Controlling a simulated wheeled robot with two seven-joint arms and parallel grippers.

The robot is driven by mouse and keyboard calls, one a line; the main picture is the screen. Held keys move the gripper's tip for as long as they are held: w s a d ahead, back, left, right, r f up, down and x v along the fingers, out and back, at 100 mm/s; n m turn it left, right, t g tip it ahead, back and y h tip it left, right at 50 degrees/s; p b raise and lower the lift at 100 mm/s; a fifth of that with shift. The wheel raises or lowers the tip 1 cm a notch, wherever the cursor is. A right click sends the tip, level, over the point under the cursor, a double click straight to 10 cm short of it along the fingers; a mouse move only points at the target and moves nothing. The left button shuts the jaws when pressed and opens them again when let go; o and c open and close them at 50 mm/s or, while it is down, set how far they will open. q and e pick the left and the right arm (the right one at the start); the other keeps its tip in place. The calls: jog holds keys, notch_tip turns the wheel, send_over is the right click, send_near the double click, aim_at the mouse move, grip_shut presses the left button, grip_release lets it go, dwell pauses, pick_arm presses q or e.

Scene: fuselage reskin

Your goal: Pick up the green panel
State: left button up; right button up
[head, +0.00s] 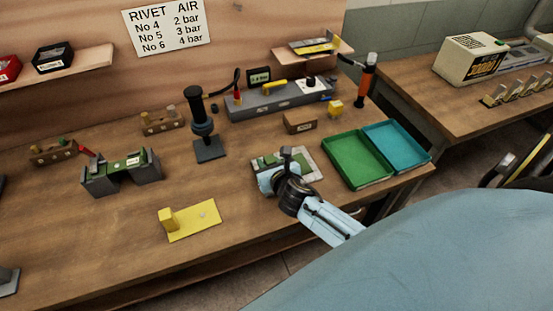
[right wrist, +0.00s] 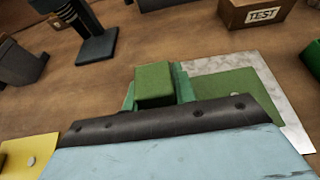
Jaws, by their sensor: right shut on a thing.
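The green panel (head: 300,165) lies on a light grey plate (head: 315,173) near the right front of the bench. In the right wrist view the panel (right wrist: 222,92) is flat, with a raised green block (right wrist: 155,86) at its left end. My right gripper (head: 272,169) is down at the panel's left part and shut on it, seemingly by the block. The hand hides part of the panel and the contact. I cannot tell whether the panel is clear of the plate. My left gripper is not in view.
A green tray (head: 357,183) and a teal tray (head: 425,160) stand right of the panel. A TEST box (head: 300,127) is behind it. A yellow panel (head: 205,224) lies front left; a grey stand (head: 98,180) is further left. Bare bench lies between them.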

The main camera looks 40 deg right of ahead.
notch_tip(320, 180, up, 10)
jog(key=p, duration=0.3)
jog(key=s+a+r+n+y+b, duration=0.2)
jog(key=s+a+b, duration=0.4)
jog(key=a+b, duration=0.3)
jog(key=b, duration=0.3)
jog(key=shift+s+r+y, duration=0.2)
jog(key=shift+y, duration=0.2)
